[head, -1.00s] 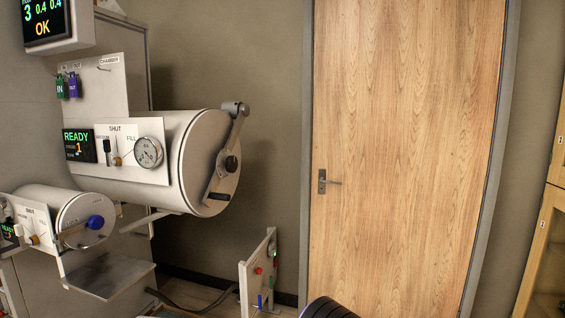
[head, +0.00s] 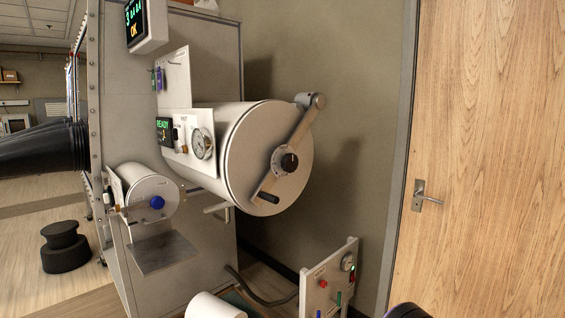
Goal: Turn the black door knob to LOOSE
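The black door knob (head: 289,161) sits at the middle of the round door (head: 250,140) on the end of the large white chamber, in the head view. A grey bar (head: 302,130) runs across the door through the knob, with a dark handle (head: 268,197) at its lower end. The door lies flat against the chamber. The knob's markings are too small to read. Neither of my grippers is in view.
A smaller chamber with a blue knob (head: 157,202) is at lower left, above a grey shelf (head: 165,252). A small panel with a gauge (head: 330,280) stands below right. Black gloves (head: 40,150) stick out at left. A wooden door (head: 490,160) is at right.

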